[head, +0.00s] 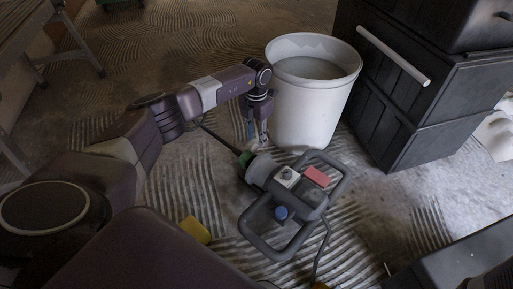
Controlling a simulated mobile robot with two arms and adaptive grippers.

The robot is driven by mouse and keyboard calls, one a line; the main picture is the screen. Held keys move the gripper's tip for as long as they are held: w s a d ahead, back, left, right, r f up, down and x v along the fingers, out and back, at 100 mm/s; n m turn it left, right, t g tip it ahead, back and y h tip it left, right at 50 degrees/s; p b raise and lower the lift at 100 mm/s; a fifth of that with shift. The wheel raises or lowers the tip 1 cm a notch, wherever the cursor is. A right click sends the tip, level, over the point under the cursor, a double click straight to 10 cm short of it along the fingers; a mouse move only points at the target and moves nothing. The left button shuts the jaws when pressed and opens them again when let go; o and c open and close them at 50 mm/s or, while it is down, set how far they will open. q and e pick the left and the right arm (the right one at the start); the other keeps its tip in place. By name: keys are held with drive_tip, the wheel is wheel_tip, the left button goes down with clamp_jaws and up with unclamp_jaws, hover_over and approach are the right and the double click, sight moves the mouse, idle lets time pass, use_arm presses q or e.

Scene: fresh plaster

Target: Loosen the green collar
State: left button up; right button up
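A grey hand-held mixer (290,200) with a looped handle frame lies on the floor. My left gripper (258,138) points down just above and right of the collar, in front of the white bucket. Its two fingers look apart with nothing between them. I cannot tell whether a fingertip touches the mixer. My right gripper is not in view.
A white bucket (309,112) with grey contents stands behind the mixer. Stacked black cases (400,125) stand at the right. Ridged floor is open behind my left arm.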

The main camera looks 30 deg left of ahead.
sight(250, 156)
use_arm(q)
wheel_tip(250, 156, down, 4)
drive_tip(key=shift+r+b, duration=0.1)
drive_tip(key=shift+b, duration=0.85)
drive_tip(key=shift+r, duration=0.1)
clamp_jaws()
